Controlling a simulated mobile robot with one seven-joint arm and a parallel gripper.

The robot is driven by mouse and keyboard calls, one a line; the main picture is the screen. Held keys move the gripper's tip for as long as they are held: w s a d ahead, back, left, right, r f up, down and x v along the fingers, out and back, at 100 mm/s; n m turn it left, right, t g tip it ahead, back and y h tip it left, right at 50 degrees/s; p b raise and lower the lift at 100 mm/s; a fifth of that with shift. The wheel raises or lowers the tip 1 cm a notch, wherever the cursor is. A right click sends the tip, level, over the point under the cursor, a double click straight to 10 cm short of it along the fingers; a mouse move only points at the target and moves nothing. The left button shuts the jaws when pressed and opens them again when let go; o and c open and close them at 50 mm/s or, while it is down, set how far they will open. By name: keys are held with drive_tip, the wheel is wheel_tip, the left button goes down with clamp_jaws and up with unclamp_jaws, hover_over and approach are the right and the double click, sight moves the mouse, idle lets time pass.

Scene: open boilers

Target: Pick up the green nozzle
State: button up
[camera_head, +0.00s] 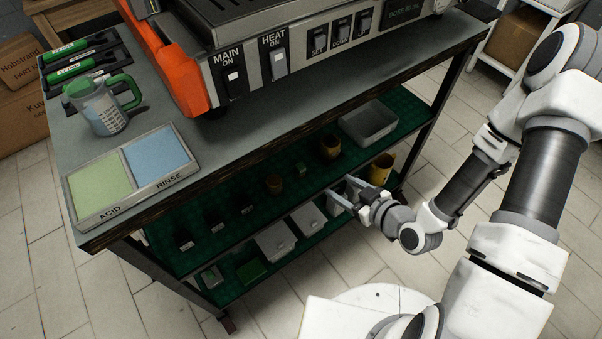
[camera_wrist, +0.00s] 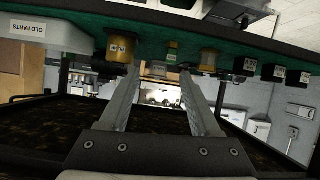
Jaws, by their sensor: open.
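The green nozzle appears to be the small pale-green labelled piece (camera_head: 301,168) on the upper green-lined shelf, between two brown-gold cups. In the wrist view a small green piece (camera_wrist: 172,52) shows between the same cups, beyond my fingertips. My gripper (camera_head: 346,191) is at the shelf's front edge, right of and nearer than the nozzle. In the wrist view my gripper (camera_wrist: 160,75) has its two fingers well apart, with nothing between them. The fingers are apart from the nozzle. The nozzle's exact shape is too small to tell.
A gold cup (camera_head: 274,184) and a darker cup (camera_head: 330,146) flank the nozzle. Several black labelled pieces (camera_head: 214,220) stand left of them. A grey tray (camera_head: 368,124) is on the right. White bins (camera_head: 275,241) and a yellow cup (camera_head: 380,169) are below. The worktop (camera_head: 290,135) overhangs the shelf.

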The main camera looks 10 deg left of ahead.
drive_tip(key=s+a+f+m+t+y, duration=0.1)
drive_tip(key=s+a, duration=0.1)
drive_tip(key=b, duration=0.4)
approach(295, 162)
drive_tip(key=shift+t, duration=0.3)
drive_tip(key=w+a, duration=0.1)
drive_tip(key=a, duration=0.1)
drive_tip(key=w+a, duration=0.1)
drive_tip(key=a, duration=0.1)
drive_tip(key=w+a+f, duration=0.1)
drive_tip(key=w+a, duration=0.1)
drive_tip(key=shift+w+a, duration=0.1)
drive_tip(key=shift+a, duration=0.3)
drive_tip(key=shift+y, duration=0.3)
clamp_jaws()
